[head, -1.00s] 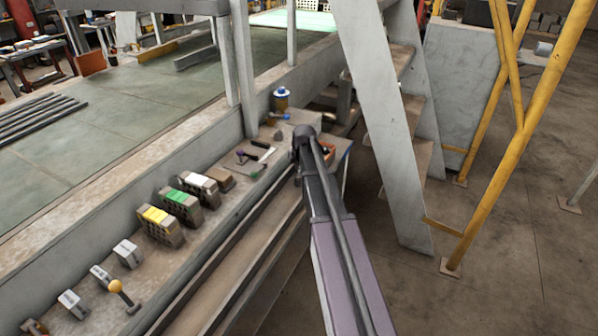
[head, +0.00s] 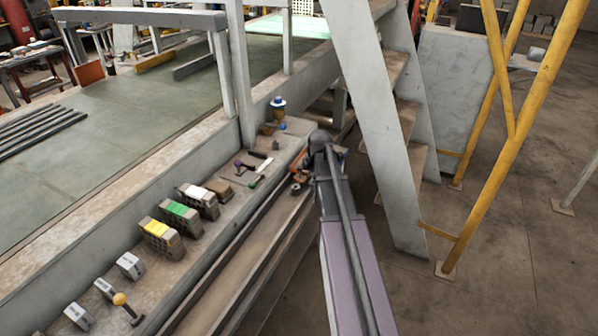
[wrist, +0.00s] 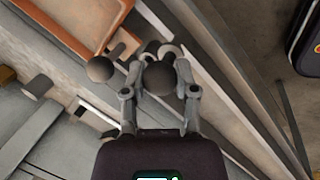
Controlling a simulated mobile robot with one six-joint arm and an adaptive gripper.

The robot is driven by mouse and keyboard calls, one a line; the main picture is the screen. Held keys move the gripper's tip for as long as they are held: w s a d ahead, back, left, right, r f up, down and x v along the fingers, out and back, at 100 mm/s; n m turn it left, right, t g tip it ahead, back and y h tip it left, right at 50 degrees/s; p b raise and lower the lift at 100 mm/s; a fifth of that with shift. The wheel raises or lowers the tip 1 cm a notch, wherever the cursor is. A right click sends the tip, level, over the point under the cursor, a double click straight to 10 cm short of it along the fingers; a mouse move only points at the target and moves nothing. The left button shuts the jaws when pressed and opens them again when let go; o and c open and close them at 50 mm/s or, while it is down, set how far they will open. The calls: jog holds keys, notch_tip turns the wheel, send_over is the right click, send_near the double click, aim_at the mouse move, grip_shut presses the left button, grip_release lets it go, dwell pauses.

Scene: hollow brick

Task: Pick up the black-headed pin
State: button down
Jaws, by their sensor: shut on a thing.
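My gripper (wrist: 158,90) is shut on the black-headed pin (wrist: 158,76), seen in the wrist view. Its dark round head shows between the two grey fingers; most of its shaft is hidden. Another dark round-headed piece (wrist: 100,69) lies just left of the fingers, apart from the held one. In the head view my arm end is at the right edge of the ledge, and its own links hide the fingers and the pin.
An orange-edged tray (wrist: 75,25) is in the wrist view's upper left. In the head view, the ledge carries blocks with yellow (head: 157,227), green (head: 179,209) and white (head: 197,192) tops, plus small tools. A grey stair frame (head: 375,125) stands close right of my arm.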

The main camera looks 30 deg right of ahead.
jog(key=s+d, duration=0.5)
jog(key=s, duration=0.2)
jog(key=shift+s+d+r+p, duration=0.2)
jog(key=shift+d+r+p, duration=0.15)
jog(key=shift+r, duration=0.1)
